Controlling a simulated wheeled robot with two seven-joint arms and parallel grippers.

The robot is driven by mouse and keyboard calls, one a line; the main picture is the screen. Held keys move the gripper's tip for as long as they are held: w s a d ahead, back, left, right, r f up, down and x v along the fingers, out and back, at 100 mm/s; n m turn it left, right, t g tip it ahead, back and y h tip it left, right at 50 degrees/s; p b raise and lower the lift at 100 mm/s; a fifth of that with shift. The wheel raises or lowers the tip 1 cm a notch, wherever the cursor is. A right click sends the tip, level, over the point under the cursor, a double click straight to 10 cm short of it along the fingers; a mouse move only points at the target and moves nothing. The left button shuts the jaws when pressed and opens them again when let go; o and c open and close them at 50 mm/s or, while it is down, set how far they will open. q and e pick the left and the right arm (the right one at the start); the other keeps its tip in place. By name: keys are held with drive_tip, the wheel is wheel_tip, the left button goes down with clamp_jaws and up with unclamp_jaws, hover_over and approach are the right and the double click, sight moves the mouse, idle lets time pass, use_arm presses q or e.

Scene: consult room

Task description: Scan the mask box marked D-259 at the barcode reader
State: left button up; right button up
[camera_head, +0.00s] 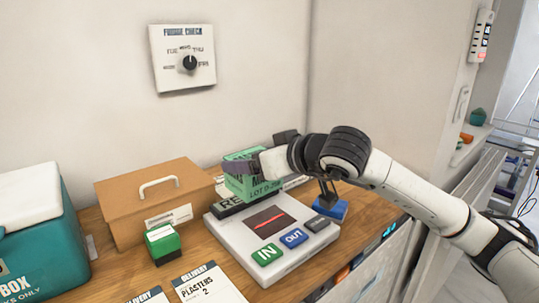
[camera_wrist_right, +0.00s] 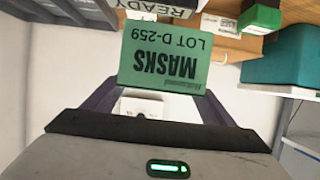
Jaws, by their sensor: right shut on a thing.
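My right gripper (camera_head: 258,165) is shut on the green mask box (camera_head: 247,186). In the right wrist view the box (camera_wrist_right: 165,62) sits between the fingers, its label reading MASKS LOT D-259 upside down. In the head view the box is held at the back of the barcode reader (camera_head: 230,236), partly hiding its dark READY sign (camera_head: 229,209). The reader's dark window (camera_head: 262,218) shows a red line and is uncovered. A green IN button (camera_head: 267,254), a blue OUT button (camera_head: 293,238) and a grey button lie in front of it. My left gripper is not in view.
A brown box with a handle (camera_head: 140,191) and a small green-and-white box (camera_head: 162,245) stand left of the reader. A teal cool box (camera_head: 40,250) is far left. Delivery cards (camera_head: 207,285) lie in front. A blue block (camera_head: 331,208) sits right, beneath my arm.

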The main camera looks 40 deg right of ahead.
sight(261, 148)
drive_tip(key=d, duration=0.1)
drive_tip(key=d+r, duration=0.1)
drive_tip(key=d, duration=0.1)
drive_tip(key=shift+d, duration=0.5)
drive_tip(key=shift+f+b, duration=0.35)
drive_tip(key=shift+b, duration=0.1)
wheel_tip(261, 148, down, 6)
drive_tip(key=b, duration=0.4)
drive_tip(key=shift+r, duration=0.25)
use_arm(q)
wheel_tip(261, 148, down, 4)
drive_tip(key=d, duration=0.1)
use_arm(e)
drive_tip(key=shift+f+b, duration=0.3)
drive_tip(key=shift+f, duration=0.45)
wheel_tip(261, 148, up, 8)
drive_tip(key=p, duration=0.5)
drive_tip(key=shift+r+p, duration=0.5)
drive_tip(key=shift+r, duration=0.05)
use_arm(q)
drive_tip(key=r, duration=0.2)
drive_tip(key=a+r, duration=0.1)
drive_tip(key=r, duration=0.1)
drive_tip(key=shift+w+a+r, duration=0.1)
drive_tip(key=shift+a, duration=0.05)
